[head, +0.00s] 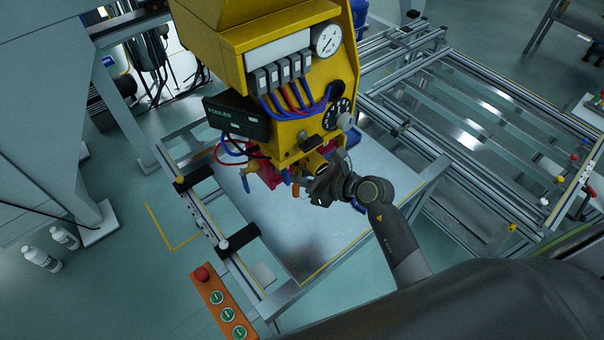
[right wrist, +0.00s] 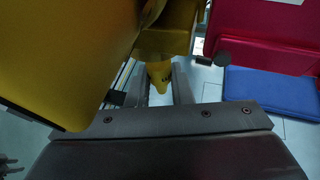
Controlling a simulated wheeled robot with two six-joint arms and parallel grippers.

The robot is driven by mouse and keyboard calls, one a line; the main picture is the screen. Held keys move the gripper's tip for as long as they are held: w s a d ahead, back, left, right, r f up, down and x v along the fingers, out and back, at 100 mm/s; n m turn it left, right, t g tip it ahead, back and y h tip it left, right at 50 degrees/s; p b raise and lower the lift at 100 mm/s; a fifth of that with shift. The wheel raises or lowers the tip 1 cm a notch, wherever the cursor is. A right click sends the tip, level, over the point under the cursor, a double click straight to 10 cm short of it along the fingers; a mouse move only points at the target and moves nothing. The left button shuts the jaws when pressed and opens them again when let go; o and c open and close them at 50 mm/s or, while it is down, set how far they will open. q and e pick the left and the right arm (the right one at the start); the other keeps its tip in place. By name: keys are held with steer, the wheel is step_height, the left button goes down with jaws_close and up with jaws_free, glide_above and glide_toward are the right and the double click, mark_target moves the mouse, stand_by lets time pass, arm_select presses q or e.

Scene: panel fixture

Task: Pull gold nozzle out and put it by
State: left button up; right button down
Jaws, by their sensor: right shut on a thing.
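The gold nozzle (right wrist: 159,76) is a tapered yellow-gold piece with dark marking. In the right wrist view it sits between the two fingers of my right gripper (right wrist: 161,92), which is shut on it. In the head view my right gripper (head: 320,184) is at the lower front of the yellow panel fixture (head: 289,125), and the nozzle is largely hidden there by the gripper. The nozzle lies right under the fixture's yellow underside; I cannot tell whether it is still seated. My left gripper is not in view.
A metal table (head: 330,248) with bare surface lies below the fixture. Blue and red hoses, a gauge (head: 327,39) and a black display box (head: 236,119) crowd the fixture. A red block (right wrist: 265,38) and blue block (right wrist: 271,92) are close at right in the wrist view.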

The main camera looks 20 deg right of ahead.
steer(key=shift+f, duration=0.25)
step_height(320, 180, down, 5)
steer(key=b, duration=0.4)
stand_by(0.4)
stand_by(0.4)
